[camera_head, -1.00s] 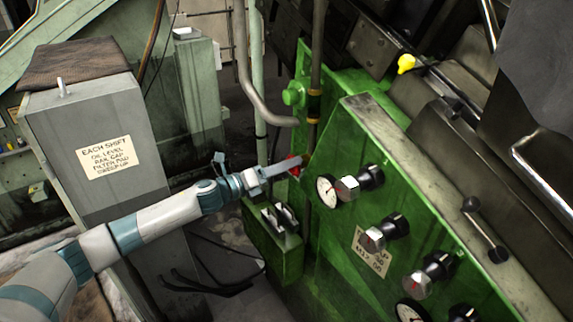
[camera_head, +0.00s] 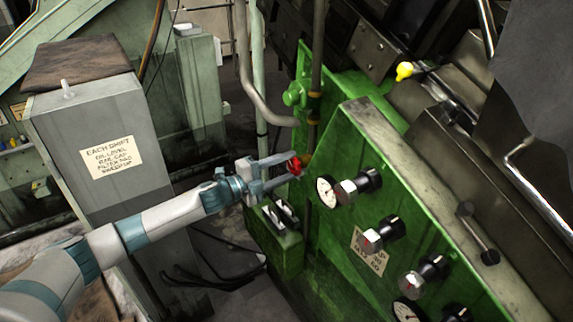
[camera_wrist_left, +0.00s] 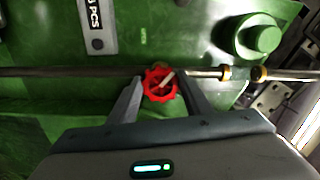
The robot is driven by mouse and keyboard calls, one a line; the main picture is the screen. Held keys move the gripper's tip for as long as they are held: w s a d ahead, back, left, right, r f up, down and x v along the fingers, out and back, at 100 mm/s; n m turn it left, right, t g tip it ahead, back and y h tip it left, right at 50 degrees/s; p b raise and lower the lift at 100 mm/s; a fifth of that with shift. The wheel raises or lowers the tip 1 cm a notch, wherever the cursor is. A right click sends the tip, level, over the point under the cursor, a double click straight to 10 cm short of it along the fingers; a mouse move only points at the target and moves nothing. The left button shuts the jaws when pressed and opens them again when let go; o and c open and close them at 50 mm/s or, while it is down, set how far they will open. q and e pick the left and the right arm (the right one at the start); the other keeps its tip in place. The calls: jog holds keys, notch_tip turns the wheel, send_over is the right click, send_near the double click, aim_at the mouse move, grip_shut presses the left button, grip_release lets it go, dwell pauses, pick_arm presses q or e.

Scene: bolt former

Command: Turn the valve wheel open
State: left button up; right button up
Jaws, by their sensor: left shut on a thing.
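The red valve wheel (camera_head: 295,165) sits on a pipe at the left side of the green machine. In the left wrist view the wheel (camera_wrist_left: 160,84) shows nearly whole, with a pale handle or spoke across its middle. My left gripper (camera_head: 290,170) reaches in from the left. Its two fingers lie on either side of the wheel and are shut on its rim. In the left wrist view the fingers (camera_wrist_left: 161,88) flank the wheel left and right. My right gripper is not in view.
A pressure gauge (camera_head: 327,192) and several black knobs sit on the green panel just right of the wheel. A grey cabinet (camera_head: 95,150) with a label stands left of my arm. A green box (camera_head: 275,240) is below the gripper. Dark cables lie on the floor.

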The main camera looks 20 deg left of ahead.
pick_arm(q)
jog(key=n+p, duration=0.1)
jog(key=n, duration=0.2)
jog(key=shift+n, duration=0.4)
jog(key=n, duration=0.3)
jog(key=shift+f+n+p, duration=0.15)
jog(key=shift+n+p, duration=0.15)
jog(key=shift+p, duration=0.05)
jog(key=n, duration=0.2)
jog(key=shift+s+d+f+n, duration=0.1)
jog(key=shift+n, duration=0.3)
jog(key=shift+s+d+f+n+p, duration=0.1)
jog(key=shift+n+p, duration=0.2)
jog(key=shift+n, duration=1.5)
jog(key=o, duration=1.1)
jog(key=shift+c, duration=0.2)
